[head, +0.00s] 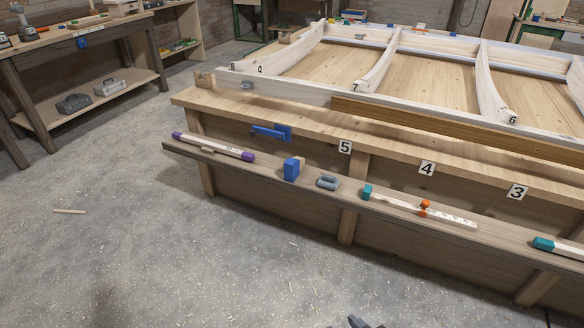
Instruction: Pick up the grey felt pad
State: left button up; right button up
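A small grey item (327,182), which looks like the grey felt pad, lies on the narrow wooden ledge (262,176) along the front of the big workbench. It sits between a blue block (291,169) and a teal-ended piece (367,192), touching neither. A dark tip that appears to be part of my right gripper (358,322) just shows at the bottom edge, well below and apart from the ledge. Most of it is cut off, so its opening is hidden. My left gripper is not in view.
The ledge also holds a pale bar with purple ends (213,147), an orange clip (425,205) by a numbered strip (452,217), and a teal-ended tool (543,243). A white frame lies on the workbench (300,108). The concrete floor in front is mostly clear.

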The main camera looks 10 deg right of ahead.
aim_at(330, 182)
jog(key=z, duration=1.55)
jog(key=i+u, duration=0.2)
jog(key=i, duration=0.7)
jog(key=i+l+u, duration=0.2)
jog(key=i, duration=0.65)
